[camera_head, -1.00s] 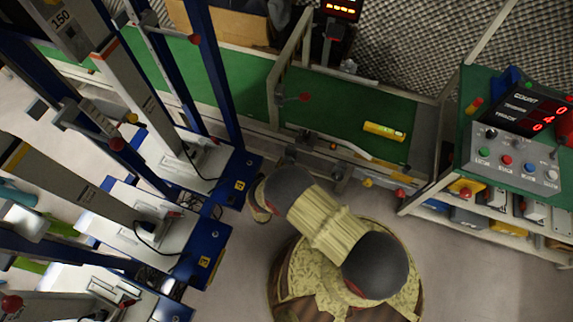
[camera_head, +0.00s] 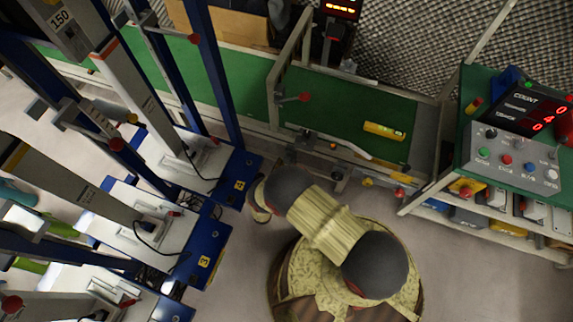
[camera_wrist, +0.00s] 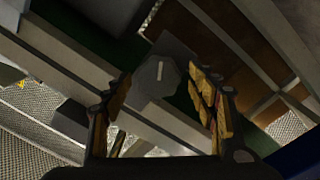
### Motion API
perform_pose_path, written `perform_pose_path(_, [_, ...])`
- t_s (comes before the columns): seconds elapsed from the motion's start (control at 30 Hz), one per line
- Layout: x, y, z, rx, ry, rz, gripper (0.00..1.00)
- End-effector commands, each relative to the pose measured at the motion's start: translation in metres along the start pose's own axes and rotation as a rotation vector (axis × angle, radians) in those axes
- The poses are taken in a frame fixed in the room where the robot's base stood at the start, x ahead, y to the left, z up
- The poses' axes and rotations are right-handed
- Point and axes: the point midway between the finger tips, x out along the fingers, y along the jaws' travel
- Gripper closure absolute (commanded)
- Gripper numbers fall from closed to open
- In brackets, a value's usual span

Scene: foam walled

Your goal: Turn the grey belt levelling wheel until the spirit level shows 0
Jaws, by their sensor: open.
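The yellow spirit level (camera_head: 384,131) lies on the right part of the green belt (camera_head: 345,108) in the head view; its reading is too small to make out. In the wrist view a grey faceted wheel (camera_wrist: 157,77) with a white mark on its face shows between the fingers of my gripper (camera_wrist: 162,92). I take it for the levelling wheel. The fingers stand apart on either side of it, with yellow pads; I cannot tell whether they touch it. In the head view my arm hides my gripper, and I cannot pick out the wheel there.
A grey control box (camera_head: 515,160) with coloured buttons and a red-digit count display (camera_head: 532,108) stand on the green-topped table at the right. Blue-framed machines (camera_head: 205,255) crowd the left, close to my arm. Bare floor (camera_head: 470,280) lies at the lower right.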

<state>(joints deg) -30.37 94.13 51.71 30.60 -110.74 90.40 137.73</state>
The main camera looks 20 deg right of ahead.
Motion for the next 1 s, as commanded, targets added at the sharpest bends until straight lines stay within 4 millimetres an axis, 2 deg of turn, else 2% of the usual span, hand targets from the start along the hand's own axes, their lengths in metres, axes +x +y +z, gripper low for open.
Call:
perform_pose_path(0.17, [-0.017, -0.001, -0.001, -0.001, 0.002, -0.003, 0.42])
perform_pose_path(0.6, [-0.096, -0.001, 0.000, -0.002, 0.003, -0.005, 0.42])
perform_pose_path(0.8, [-0.114, -0.001, 0.000, -0.001, 0.002, -0.003, 0.42])
perform_pose_path(1.0, [-0.119, 0.000, 0.001, -0.001, 0.000, 0.000, 0.42])
